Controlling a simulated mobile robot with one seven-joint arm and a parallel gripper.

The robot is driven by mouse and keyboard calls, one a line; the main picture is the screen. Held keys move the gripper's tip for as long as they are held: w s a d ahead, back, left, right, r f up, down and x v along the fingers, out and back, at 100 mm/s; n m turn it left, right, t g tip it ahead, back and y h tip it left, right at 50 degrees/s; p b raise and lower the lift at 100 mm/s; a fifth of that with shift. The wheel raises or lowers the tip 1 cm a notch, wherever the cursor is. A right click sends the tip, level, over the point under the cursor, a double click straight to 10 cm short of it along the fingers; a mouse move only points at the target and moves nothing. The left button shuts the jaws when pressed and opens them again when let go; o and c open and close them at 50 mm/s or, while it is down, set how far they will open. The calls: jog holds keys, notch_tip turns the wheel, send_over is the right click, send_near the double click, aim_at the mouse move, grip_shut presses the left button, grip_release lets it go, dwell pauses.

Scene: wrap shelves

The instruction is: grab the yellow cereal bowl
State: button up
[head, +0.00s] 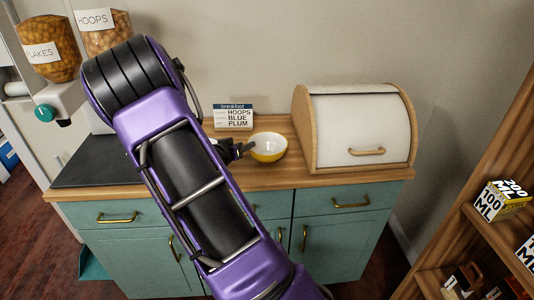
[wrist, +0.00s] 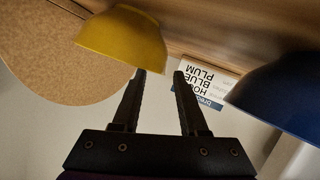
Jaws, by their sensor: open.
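The yellow cereal bowl (head: 268,153), yellow outside and white inside, stands upright on the wooden counter left of the bread box. In the wrist view the yellow bowl (wrist: 122,42) is at upper left, seen upside down. My gripper (head: 247,148) is at the bowl's left side in the head view, with a fingertip overlapping its near-left rim. In the wrist view my gripper (wrist: 159,73) is open; the left fingertip is at the bowl's edge, the right one is clear of it. I cannot tell whether they touch. Nothing is held.
A breakfast card (head: 234,116) stands behind. The bread box (head: 358,128) is right of the yellow bowl. Cereal dispensers (head: 52,50) stand at left; a shelf (head: 485,215) at right.

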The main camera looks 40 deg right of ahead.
aim_at(250, 141)
jog(key=x, duration=0.5)
jog(key=shift+w+d+r+b, duration=0.1)
jog(key=shift+w+d+b, duration=0.1)
jog(key=shift+b, duration=0.15)
jog(key=shift+a, duration=0.1)
grip_shut()
dwell(1.0)
